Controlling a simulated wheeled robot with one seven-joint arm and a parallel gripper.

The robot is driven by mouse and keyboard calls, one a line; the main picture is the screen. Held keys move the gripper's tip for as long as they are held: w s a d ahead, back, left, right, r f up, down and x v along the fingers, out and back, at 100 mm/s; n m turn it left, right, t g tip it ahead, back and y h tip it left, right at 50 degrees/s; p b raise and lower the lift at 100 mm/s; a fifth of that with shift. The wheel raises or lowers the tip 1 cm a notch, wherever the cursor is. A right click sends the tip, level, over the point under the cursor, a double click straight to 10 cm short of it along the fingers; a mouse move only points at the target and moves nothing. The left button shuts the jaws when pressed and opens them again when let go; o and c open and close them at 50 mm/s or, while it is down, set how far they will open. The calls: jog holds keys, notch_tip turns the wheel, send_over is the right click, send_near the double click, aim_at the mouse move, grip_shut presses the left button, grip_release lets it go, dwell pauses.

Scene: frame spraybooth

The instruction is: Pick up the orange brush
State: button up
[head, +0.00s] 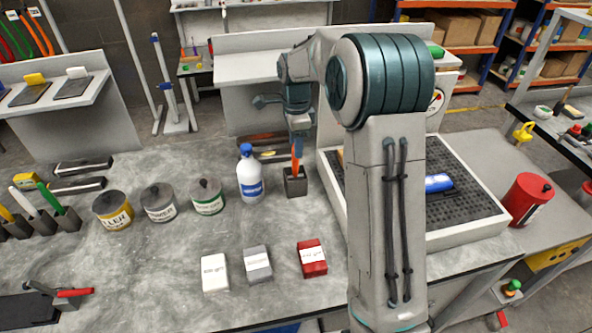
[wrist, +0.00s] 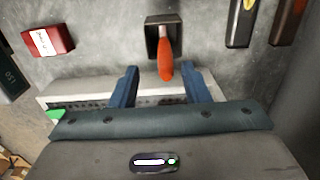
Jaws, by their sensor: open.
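The orange brush (head: 296,163) stands upright in a small dark holder (head: 296,186) on the grey bench. In the wrist view the orange brush (wrist: 165,58) rises from the dark holder (wrist: 157,40) toward the camera. My gripper (head: 300,135) is right above the brush in the head view, pointing down. In the wrist view my gripper (wrist: 160,70) has its two blue fingers spread, with the handle's end showing between their tips. I cannot tell whether a finger touches the brush. The brush's lower end is hidden in the holder.
A white bottle (head: 250,175) stands just left of the holder. A white-rimmed tray (head: 455,235) with a dark grid is close on the right. Several cans stand farther left. A red box (head: 312,258) lies in front, with clear bench between.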

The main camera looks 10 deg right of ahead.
jog(key=p, duration=0.2)
send_over(296, 175)
jog(key=w, duration=0.1)
jog(key=shift+d+f, duration=0.15)
jog(key=shift+f, duration=2.35)
grip_shut()
